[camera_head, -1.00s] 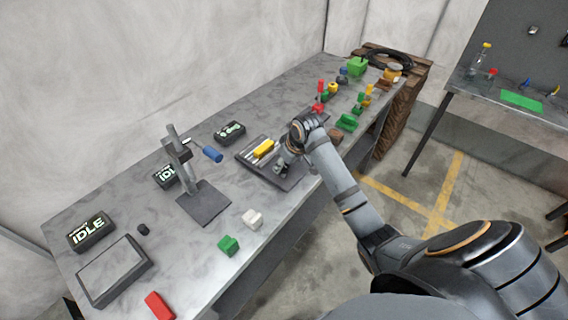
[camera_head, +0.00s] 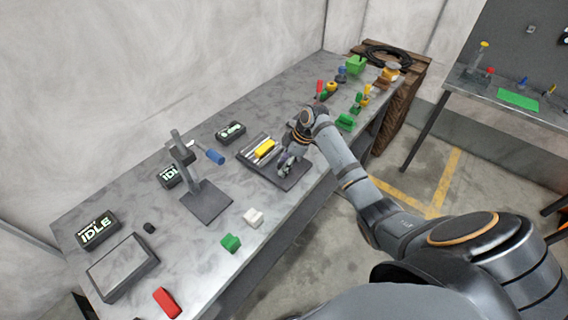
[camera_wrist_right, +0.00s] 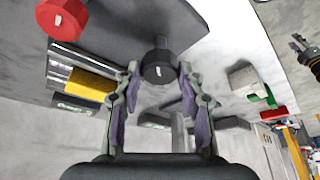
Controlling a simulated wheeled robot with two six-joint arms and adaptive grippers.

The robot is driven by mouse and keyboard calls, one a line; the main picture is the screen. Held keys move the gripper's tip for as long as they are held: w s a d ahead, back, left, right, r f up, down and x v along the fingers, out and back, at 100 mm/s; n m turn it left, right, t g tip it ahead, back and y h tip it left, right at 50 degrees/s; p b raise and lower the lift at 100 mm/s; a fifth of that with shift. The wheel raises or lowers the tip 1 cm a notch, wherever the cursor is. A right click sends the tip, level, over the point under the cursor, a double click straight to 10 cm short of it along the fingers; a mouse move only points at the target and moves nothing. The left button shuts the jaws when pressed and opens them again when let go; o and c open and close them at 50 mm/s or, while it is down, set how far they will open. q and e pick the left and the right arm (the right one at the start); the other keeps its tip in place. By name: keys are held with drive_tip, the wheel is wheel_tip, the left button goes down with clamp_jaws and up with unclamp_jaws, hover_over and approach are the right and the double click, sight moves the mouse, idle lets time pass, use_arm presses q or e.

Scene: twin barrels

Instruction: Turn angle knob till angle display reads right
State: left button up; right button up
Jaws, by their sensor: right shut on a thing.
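The dark round knob (camera_wrist_right: 158,72) with a white mark on its face stands between the fingertips of my right gripper (camera_wrist_right: 158,70) in the right wrist view. The fingers are shut on its two sides. In the head view my right gripper (camera_head: 287,163) is at the right end of a dark base plate (camera_head: 298,178) and hides the knob. A yellow block (camera_head: 265,146) sits by pale rails on this plate. A small black display (camera_head: 230,132) with green characters stands behind it; its reading is too small to make out.
Left of the plate are a stand with a blue handle (camera_head: 215,157), two more displays, one reading IDLE (camera_head: 97,230), and a grey panel (camera_head: 122,268). Red (camera_head: 167,302), green (camera_head: 231,243) and white (camera_head: 253,217) blocks lie near the front edge. Several coloured parts crowd the far end.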

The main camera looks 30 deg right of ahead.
drive_tip(key=n+g+b, duration=0.1)
drive_tip(key=n, duration=0.1)
drive_tip(key=shift+w+n, duration=0.15)
drive_tip(key=shift+n, duration=0.25)
drive_tip(key=shift+n+g+y+b, duration=0.3)
drive_tip(key=shift+n+g+b, duration=0.35)
drive_tip(key=shift+n, duration=1.25)
drive_tip(key=o, duration=1.2)
drive_tip(key=shift+d+r, duration=0.1)
drive_tip(key=shift+r, duration=0.15)
drive_tip(key=v, duration=0.7)
